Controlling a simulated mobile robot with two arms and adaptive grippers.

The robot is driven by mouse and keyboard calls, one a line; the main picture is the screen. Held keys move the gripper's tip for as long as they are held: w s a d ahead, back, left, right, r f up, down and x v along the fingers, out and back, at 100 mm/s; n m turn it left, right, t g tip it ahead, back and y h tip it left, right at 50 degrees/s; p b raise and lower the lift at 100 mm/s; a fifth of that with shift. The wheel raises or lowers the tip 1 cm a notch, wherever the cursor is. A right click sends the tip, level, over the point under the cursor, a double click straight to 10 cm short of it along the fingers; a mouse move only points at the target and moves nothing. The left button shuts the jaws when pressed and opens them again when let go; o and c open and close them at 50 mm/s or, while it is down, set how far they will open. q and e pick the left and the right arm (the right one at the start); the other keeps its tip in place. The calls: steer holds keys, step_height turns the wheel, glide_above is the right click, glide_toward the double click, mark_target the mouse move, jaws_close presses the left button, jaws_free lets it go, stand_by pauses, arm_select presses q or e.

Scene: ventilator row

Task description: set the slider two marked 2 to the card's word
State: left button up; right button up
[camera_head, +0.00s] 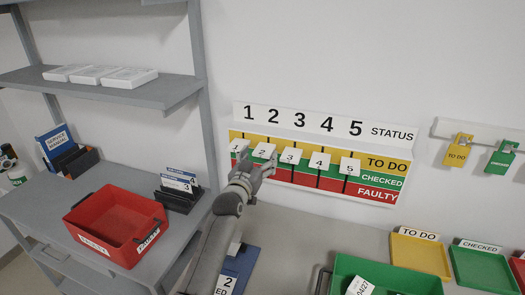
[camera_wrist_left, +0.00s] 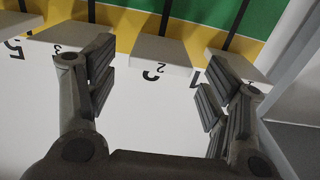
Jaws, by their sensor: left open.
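The status board (camera_head: 375,163) on the wall has yellow TO DO, green CHECKED and red FAULTY bands. White slider 2 (camera_head: 264,150) sits on the yellow band. It also shows upside down in the left wrist view (camera_wrist_left: 160,77), between sliders 3 (camera_wrist_left: 58,42) and 1 (camera_wrist_left: 236,68). My left gripper (camera_head: 260,166) is open just below slider 2. In the wrist view its fingers (camera_wrist_left: 158,88) appear either side of slider 2, with gaps; contact is not visible. A card (camera_head: 229,283) marked 2 with letters ending "ED" lies low, partly hidden by my left arm. My right gripper is not in view.
Sliders 3 (camera_head: 291,156), 4 (camera_head: 319,160) and 5 (camera_head: 350,166) stand to the right. Below are a green bin (camera_head: 390,272) and yellow TO DO tray (camera_head: 421,254). A red bin (camera_head: 100,212) and card holder (camera_head: 177,200) stand left. Tags (camera_head: 457,152) hang right.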

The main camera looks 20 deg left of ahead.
mark_target(260, 155)
arm_select(q)
steer(key=shift+w, duration=1.75)
steer(key=c, duration=1.5)
steer(key=shift+o, duration=0.2)
step_height(260, 155, down, 6)
steer(key=b, duration=0.4)
steer(key=o, duration=1.5)
steer(key=shift+d, duration=0.1)
steer(key=shift+c, duration=0.2)
steer(key=shift+s, duration=0.15)
